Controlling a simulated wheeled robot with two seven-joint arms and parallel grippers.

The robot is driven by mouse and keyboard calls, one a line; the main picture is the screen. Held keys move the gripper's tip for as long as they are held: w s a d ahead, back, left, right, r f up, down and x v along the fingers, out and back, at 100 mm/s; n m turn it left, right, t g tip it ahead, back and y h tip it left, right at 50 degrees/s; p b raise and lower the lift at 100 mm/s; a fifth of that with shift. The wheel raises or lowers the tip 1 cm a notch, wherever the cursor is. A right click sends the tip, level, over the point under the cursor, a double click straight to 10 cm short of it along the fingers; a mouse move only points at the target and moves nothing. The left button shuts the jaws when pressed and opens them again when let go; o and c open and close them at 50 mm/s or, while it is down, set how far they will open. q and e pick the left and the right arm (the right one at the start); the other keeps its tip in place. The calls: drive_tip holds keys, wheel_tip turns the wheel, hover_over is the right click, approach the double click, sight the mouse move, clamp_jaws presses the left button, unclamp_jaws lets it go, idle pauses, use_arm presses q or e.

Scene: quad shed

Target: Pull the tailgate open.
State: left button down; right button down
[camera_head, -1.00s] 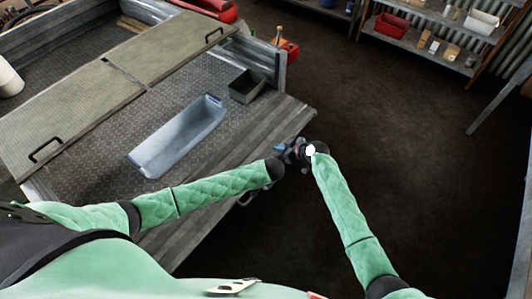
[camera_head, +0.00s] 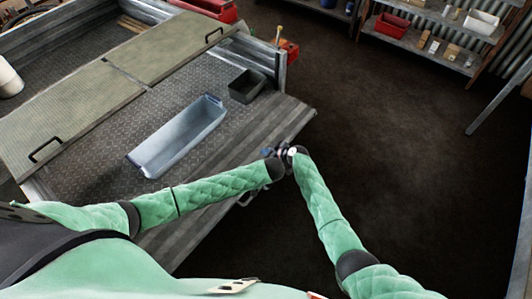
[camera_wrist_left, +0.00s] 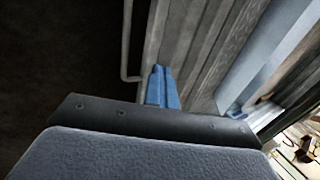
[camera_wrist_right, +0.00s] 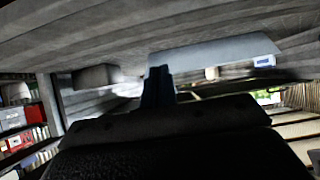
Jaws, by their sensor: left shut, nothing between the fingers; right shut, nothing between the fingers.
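The tailgate (camera_head: 212,205) is a ribbed grey metal panel along the near right edge of the trailer bed. Its broad face shows from above; I cannot tell its exact angle. A metal handle (camera_head: 245,199) sticks out at its outer edge, partly behind my left forearm. A thin bar (camera_wrist_left: 127,45) shows in the left wrist view beside grey ribbed metal. My left gripper (camera_wrist_left: 160,82) is shut and empty close to that metal; my wrist hides it in the head view. My right gripper (camera_head: 270,153) is shut and empty over the tailgate's outer edge; its blue fingers (camera_wrist_right: 158,82) show together.
A pale blue open bin (camera_head: 180,137) and a small dark box (camera_head: 247,85) sit on the trailer's patterned bed. Two mesh panels (camera_head: 75,110) lie behind them. Shelves (camera_head: 430,45) stand at the back right. The dark floor right of the trailer is clear.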

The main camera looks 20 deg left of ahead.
drive_tip(key=shift+f, duration=0.3)
drive_tip(key=shift+s+d+f, duration=0.15)
drive_tip(key=shift+d+f, duration=0.2)
drive_tip(key=shift+f, duration=0.45)
use_arm(q)
drive_tip(key=c, duration=2.1)
unclamp_jaws()
drive_tip(key=o, duration=0.6)
drive_tip(key=shift+o, duration=0.2)
drive_tip(key=shift+r, duration=0.1)
